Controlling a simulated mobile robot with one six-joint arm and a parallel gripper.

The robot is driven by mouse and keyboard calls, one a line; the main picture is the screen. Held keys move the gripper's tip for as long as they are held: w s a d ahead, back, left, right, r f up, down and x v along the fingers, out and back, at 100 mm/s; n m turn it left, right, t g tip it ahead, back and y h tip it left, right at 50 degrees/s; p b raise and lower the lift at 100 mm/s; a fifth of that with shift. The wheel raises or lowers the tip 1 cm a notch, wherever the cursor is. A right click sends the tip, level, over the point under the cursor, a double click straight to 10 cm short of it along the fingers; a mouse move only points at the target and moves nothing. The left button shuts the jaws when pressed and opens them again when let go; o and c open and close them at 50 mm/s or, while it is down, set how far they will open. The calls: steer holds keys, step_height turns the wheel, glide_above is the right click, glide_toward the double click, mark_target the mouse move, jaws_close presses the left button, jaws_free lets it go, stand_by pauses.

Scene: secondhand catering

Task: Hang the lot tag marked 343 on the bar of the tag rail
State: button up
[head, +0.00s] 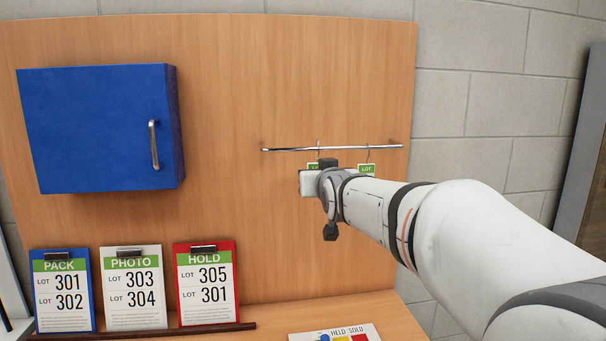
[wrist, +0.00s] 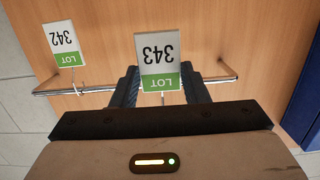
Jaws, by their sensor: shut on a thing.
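The lot tag marked 343 (wrist: 158,50) is white with a green band. It shows upside down in the wrist view, between the two dark fingers of my gripper (wrist: 160,78), which is shut on it. In the head view only a bit of its green top (head: 314,167) shows above my gripper (head: 312,181). The chrome bar of the tag rail (head: 285,149) runs just above my gripper; it also shows in the wrist view (wrist: 98,89). The held tag's hook appears at the bar's height; whether it rests on the bar I cannot tell.
A tag marked 342 (wrist: 62,42) hangs on the bar; it also shows in the head view (head: 367,169), right of my gripper. A blue cabinet (head: 95,128) is at left. PACK (head: 62,290), PHOTO (head: 135,287) and HOLD (head: 206,283) clipboards stand below. A HELD/SOLD card (head: 335,334) lies in front.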

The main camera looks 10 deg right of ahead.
steer(key=w+f+p, duration=0.1)
steer(key=w, duration=0.4)
steer(key=shift+w+f+p, duration=0.3)
steer(key=shift+w+p, duration=0.05)
steer(key=shift+w, duration=0.05)
stand_by(0.3)
stand_by(0.5)
steer(key=o, duration=1)
steer(key=shift+o, duration=0.2)
